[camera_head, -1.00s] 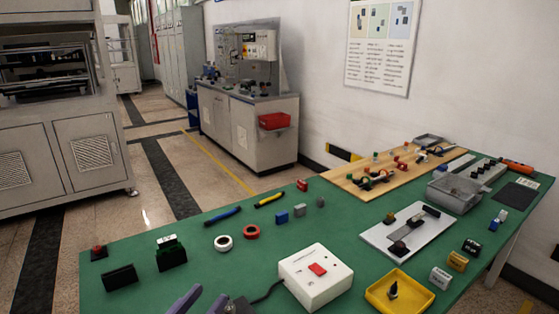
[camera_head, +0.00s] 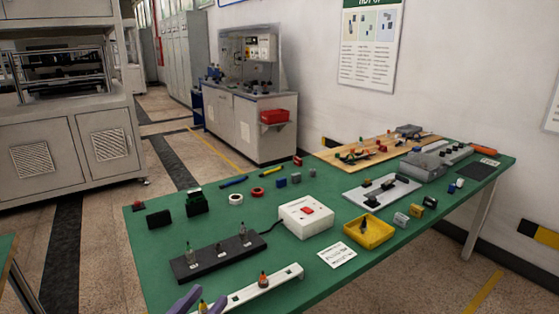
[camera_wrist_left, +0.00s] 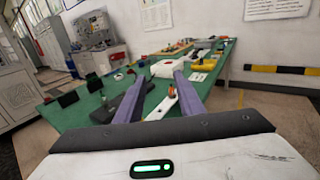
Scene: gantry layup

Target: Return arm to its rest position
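My left gripper (camera_head: 207,298) shows only by its purple fingertips at the bottom edge of the head view. In the left wrist view the two purple fingers (camera_wrist_left: 160,78) stand apart with nothing between them, so it is open and empty. My right gripper is in neither view.
Near the fingers are a black block with upright pegs (camera_head: 188,268), a white box with a red button (camera_head: 306,219), a yellow tray (camera_head: 384,233) and a white label card (camera_head: 337,255). Floor is free beyond the table's right side (camera_head: 420,290).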

